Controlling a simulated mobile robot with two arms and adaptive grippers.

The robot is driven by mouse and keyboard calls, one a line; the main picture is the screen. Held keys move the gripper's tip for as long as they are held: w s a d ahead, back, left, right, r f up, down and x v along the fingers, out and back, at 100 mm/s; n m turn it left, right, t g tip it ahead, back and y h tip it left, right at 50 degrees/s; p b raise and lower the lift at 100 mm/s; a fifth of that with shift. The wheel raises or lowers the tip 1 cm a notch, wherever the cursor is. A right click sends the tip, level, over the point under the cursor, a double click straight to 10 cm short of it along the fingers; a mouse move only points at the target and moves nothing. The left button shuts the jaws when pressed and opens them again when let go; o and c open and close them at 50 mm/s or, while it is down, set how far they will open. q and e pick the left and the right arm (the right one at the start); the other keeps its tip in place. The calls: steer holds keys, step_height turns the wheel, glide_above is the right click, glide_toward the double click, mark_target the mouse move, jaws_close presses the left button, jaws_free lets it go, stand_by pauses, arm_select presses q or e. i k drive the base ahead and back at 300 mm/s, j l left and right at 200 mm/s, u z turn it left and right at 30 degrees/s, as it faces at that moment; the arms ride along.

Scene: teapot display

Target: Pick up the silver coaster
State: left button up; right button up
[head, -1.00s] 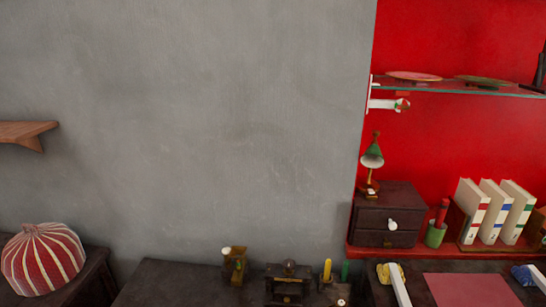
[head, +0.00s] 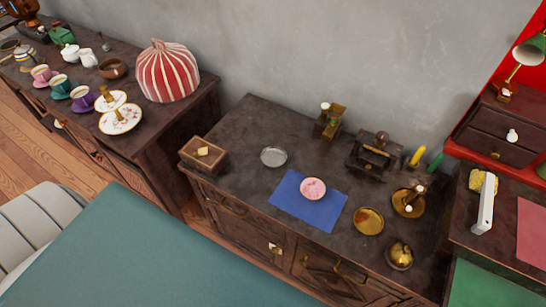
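The silver coaster (head: 273,157), a small round grey disc with a shiny rim, lies flat on the dark wooden cabinet (head: 235,135) in the middle of the head view. It lies up and left of a blue mat (head: 290,206) and right of a small wooden box (head: 200,155). Nothing covers it. Neither of my grippers shows in the view.
A pink dish (head: 312,189) sits on the blue mat. A golden dish (head: 368,221), a brass pot (head: 399,256) and a candle holder (head: 408,202) stand to the right. A teal surface (head: 140,260) lies in front. Bare cabinet top surrounds the coaster.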

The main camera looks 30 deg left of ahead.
mark_target(272, 157)
steer(key=j, duration=1.65)
steer(key=z, duration=0.05)
